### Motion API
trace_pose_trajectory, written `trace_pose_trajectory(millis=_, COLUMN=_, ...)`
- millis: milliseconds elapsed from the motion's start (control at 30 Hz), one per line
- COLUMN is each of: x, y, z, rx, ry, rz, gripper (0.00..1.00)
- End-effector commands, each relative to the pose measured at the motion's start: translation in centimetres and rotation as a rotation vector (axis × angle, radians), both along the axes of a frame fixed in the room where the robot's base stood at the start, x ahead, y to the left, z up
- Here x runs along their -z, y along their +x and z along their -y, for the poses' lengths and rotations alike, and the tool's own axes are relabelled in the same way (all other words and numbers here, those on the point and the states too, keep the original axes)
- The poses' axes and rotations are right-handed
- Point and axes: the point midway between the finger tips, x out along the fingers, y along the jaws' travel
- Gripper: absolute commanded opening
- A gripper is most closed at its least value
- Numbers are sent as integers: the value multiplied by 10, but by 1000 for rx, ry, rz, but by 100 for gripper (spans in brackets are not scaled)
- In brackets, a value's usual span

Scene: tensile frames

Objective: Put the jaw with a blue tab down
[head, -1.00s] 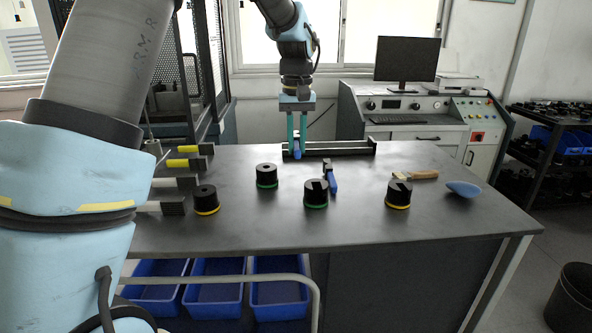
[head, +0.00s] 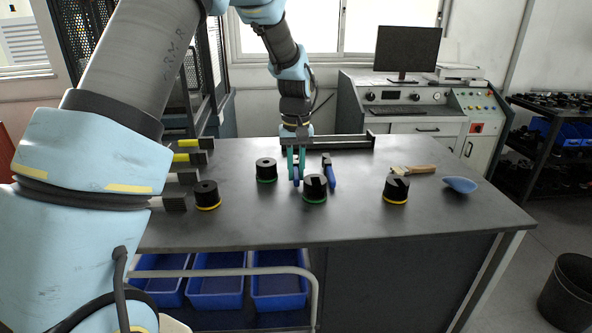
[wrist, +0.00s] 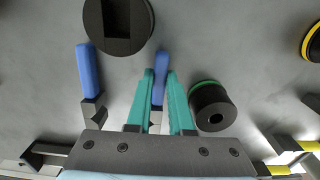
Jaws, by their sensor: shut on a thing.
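My gripper (head: 297,168) has teal fingers and points down over the table (head: 350,220), left of the slotted green-ringed cylinder. It is shut on a jaw with a blue tab (head: 296,178). In the wrist view the blue tab (wrist: 161,62) shows between and beyond the fingers (wrist: 160,85), with the jaw's metal end (wrist: 155,117) near the palm. The held jaw is low, at or just above the table; I cannot tell whether it touches. A second blue-tabbed jaw (head: 329,172) lies just right of my gripper, also seen left in the wrist view (wrist: 88,75).
Green-ringed cylinders stand close by, one left (head: 266,170) and one slotted in front (head: 315,188). Yellow-ringed cylinders (head: 206,194) (head: 396,190) stand farther out. A brush (head: 415,169) and blue bowl (head: 460,185) lie right. The front table is clear.

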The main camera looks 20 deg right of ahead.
Motion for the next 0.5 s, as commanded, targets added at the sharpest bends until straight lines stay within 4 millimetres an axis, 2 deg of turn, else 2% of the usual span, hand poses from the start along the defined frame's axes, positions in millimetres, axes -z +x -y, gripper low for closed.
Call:
trace_pose_trajectory(millis=33, x=2, y=0, z=0, rx=0, ry=0, rz=0, gripper=0)
trace_pose_trajectory(millis=67, x=2, y=0, z=0, rx=0, ry=0, rz=0, gripper=22)
trace_pose_trajectory(millis=300, x=2, y=0, z=0, rx=0, ry=0, rz=-1, gripper=49)
trace_pose_trajectory(millis=500, x=2, y=0, z=0, rx=0, ry=0, rz=-1, gripper=50)
